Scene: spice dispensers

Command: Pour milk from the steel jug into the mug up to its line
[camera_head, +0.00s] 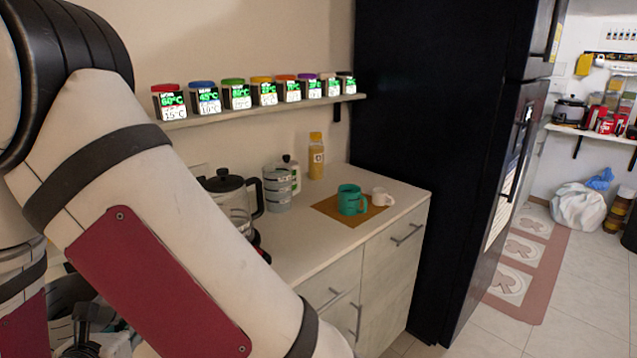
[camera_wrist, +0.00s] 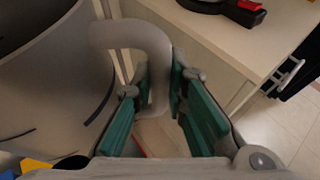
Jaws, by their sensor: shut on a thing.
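In the wrist view my gripper (camera_wrist: 158,88) is shut on the curved grey handle of a large grey jug (camera_wrist: 45,75), which fills the left of that view. The jug's contents are hidden. My arm blocks the gripper and the held jug in the head view. The mug's line and inside cannot be made out.
On the counter (camera_head: 300,245) stand a black coffee maker (camera_head: 229,190), a grey container (camera_head: 277,190) and a yellow bottle (camera_head: 316,160). A wall shelf (camera_head: 250,110) holds several labelled jars. A black fridge (camera_head: 440,130) bounds the counter's right. The counter front is clear.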

